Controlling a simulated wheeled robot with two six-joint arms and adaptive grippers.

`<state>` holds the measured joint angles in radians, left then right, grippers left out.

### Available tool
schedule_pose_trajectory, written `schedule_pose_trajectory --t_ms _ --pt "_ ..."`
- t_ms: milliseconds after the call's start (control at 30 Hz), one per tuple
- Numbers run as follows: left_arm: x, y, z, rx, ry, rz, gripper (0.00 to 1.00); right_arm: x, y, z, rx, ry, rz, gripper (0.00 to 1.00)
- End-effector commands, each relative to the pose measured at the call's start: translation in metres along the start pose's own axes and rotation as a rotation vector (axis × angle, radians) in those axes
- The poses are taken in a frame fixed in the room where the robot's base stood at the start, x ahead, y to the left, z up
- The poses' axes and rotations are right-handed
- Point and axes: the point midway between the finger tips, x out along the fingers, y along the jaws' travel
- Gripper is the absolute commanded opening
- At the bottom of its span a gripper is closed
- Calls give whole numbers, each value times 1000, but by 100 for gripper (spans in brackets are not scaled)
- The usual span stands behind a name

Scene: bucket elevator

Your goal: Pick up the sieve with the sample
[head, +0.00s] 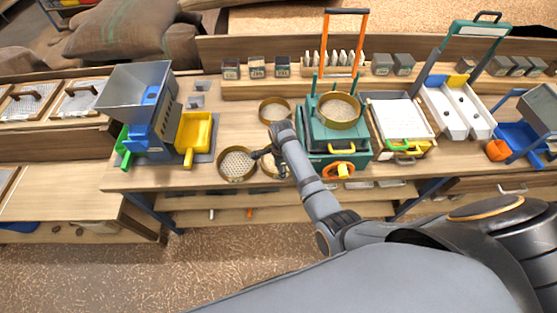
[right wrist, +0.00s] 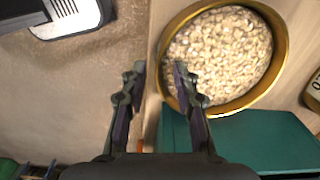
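In the right wrist view a round brass-rimmed sieve (right wrist: 222,55) holds pale, flaky grains. My right gripper (right wrist: 160,72) is open and empty. One finger overlaps the sieve's near rim in the picture and the other shows outside it; contact cannot be told. In the head view my right gripper (head: 262,154) is over the bench among the sieves. I cannot tell for certain which is the one in the wrist view. My left gripper is not in view.
A teal machine (head: 318,135) bearing another sieve (head: 340,110) stands to the right. A further sieve (head: 274,110) lies behind the gripper. A blue hopper machine (head: 150,120) and yellow scoop tray (head: 196,135) stand left. The bench's front edge is close to the gripper.

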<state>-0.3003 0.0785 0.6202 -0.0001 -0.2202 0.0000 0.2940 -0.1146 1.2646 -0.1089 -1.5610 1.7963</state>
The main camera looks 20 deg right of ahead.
Motion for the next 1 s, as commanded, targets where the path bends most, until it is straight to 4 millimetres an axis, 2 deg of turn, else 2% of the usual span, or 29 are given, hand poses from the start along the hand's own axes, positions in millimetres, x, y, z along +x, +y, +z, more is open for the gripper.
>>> schedule_pose_trajectory --t_ms 133,367,600,1000 --pt "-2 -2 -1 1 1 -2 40 19 0 0 0 1 1 30" --pt "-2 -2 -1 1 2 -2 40 22 0 0 0 1 -1 30" --pt "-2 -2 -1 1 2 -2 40 22 0 0 0 1 -1 0" --pt "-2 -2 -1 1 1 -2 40 21 -1 0 0 0 -3 0"
